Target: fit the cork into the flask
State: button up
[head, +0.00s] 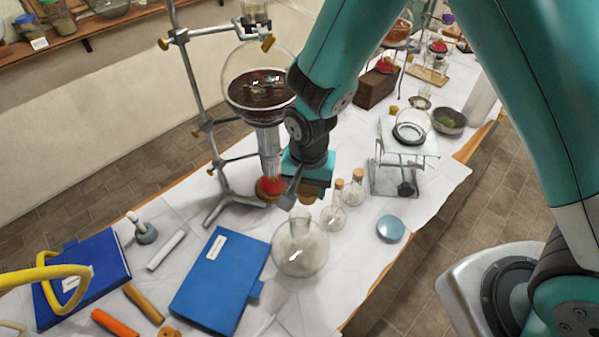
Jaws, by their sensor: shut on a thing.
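The round clear glass flask (300,255) stands on the white-covered table, and its neck rises toward my gripper with no stopper visible in it. My gripper (307,192) points down just above and slightly right of that neck. It is shut on a brown cork (308,196), which is partly hidden by the fingers. The cork looks apart from the flask mouth, though the exact gap cannot be told from this angle.
Two small corked flasks (333,216) stand close right of the flask. A metal stand (200,120) holds a large dark-filled vessel (258,92) behind. A blue book (220,280) lies left, a round blue lid (390,228) right. The table's edge runs along the right.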

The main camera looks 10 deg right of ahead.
aim_at(300, 199)
jog(key=shift+s+a+r+m, duration=0.15)
jog(key=shift+s+a+r, duration=0.15)
jog(key=shift+a, duration=0.2)
jog(key=shift+s+a+r+m, duration=0.15)
jog(key=shift+a+r, duration=0.1)
jog(key=shift+a, duration=0.2)
jog(key=shift+f+b, duration=1.75)
jog(key=shift+f, duration=0.65)
jog(key=shift+s+f+b, duration=0.1)
jog(key=shift+f+b, duration=1.05)
jog(key=shift+f, duration=0.35)
dwell(1.3)
jog(key=o, duration=1.3)
jog(key=shift+r, duration=0.15)
jog(key=shift+r+p, duration=2.7)
jog(key=shift+r, duration=0.7)
